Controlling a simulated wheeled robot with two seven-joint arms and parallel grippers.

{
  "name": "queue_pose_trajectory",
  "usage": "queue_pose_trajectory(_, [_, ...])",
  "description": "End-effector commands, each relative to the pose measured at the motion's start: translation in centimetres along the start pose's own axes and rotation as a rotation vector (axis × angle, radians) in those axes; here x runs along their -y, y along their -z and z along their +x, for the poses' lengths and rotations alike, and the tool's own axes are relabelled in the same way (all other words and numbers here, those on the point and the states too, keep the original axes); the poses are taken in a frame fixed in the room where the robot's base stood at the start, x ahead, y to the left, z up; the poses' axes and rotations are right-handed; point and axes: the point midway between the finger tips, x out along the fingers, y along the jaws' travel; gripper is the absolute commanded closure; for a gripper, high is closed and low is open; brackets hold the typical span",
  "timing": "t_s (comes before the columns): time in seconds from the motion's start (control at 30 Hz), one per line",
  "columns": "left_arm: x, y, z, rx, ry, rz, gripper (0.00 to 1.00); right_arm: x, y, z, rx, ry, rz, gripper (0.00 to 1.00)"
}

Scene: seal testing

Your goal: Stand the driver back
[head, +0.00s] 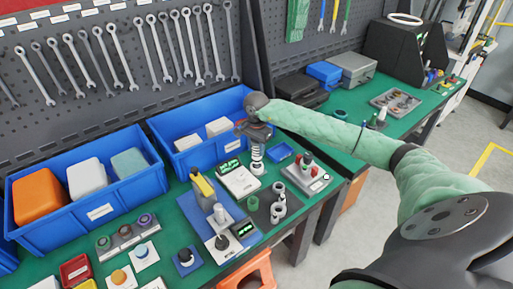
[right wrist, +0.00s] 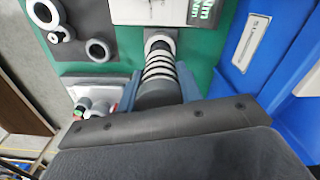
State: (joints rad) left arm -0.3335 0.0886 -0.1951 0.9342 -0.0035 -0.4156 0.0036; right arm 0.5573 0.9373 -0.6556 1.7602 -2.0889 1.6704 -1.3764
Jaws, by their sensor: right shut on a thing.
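My right gripper (head: 256,138) comes in from the right over the green bench. It is shut on the driver (head: 257,158), a grey cylinder with black and white bands that points down. In the right wrist view the driver (right wrist: 159,72) sits between the two blue-grey fingers (right wrist: 158,92), its far end toward the green bench top. I cannot tell whether its lower end touches anything. A dark mat (head: 262,217) with upright grey hollow cylinders (head: 278,211) lies in front of it. My left gripper is not in view.
A white meter with a green display (head: 238,179) stands just left of the driver. A grey plate with red and green knobs (head: 307,175) is to the right. Blue bins (head: 100,212) line the back, below hanging wrenches (head: 190,45). An orange stool (head: 248,272) stands beside the bench.

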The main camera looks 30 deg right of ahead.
Motion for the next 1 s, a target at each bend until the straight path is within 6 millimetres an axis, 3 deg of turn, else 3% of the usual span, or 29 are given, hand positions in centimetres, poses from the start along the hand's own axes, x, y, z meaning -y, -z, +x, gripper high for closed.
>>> queue_pose_trajectory(1.0, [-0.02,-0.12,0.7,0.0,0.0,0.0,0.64,0.04,0.07,0.14,-0.001,0.002,0.0,0.92])
